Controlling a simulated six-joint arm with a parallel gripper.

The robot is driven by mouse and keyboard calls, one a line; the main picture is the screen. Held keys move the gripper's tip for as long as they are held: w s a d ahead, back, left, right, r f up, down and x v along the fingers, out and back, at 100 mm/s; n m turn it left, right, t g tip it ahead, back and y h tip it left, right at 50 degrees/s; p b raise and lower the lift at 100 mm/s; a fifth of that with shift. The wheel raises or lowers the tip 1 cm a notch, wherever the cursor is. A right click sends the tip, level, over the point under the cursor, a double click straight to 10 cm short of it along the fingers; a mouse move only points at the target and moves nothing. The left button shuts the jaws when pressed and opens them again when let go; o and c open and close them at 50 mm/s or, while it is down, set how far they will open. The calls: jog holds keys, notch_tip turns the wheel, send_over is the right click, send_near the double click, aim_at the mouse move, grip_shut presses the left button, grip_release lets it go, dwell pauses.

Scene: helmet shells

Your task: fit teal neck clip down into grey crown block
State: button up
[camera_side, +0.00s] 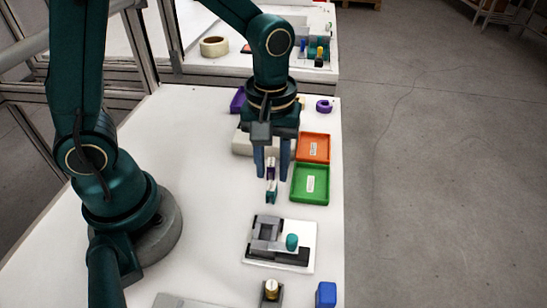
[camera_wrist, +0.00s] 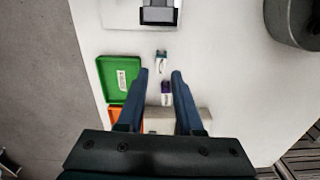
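A small teal clip (camera_side: 271,194) with a pale part stands on the white table, near a purple clip (camera_side: 270,170). In the wrist view the teal clip (camera_wrist: 162,56) lies just beyond my fingertips, and the purple clip (camera_wrist: 166,92) lies between the fingers. My gripper (camera_side: 271,178) points down over the clips, its fingers wide apart with nothing held; it also shows in the wrist view (camera_wrist: 160,73). The grey block (camera_side: 265,231) sits on a white plate (camera_side: 249,257), apart from the clips, and is partly cut off in the wrist view (camera_wrist: 158,14).
A green tray (camera_side: 311,200) and an orange tray (camera_side: 314,148) stand right of my gripper. A pale block (camera_side: 243,141) lies behind it. A blue block (camera_side: 326,294) is at the front. Table left of the plate is clear.

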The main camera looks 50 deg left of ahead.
aim_at(272, 185)
jog(key=shift+f, duration=2.6)
grip_shut()
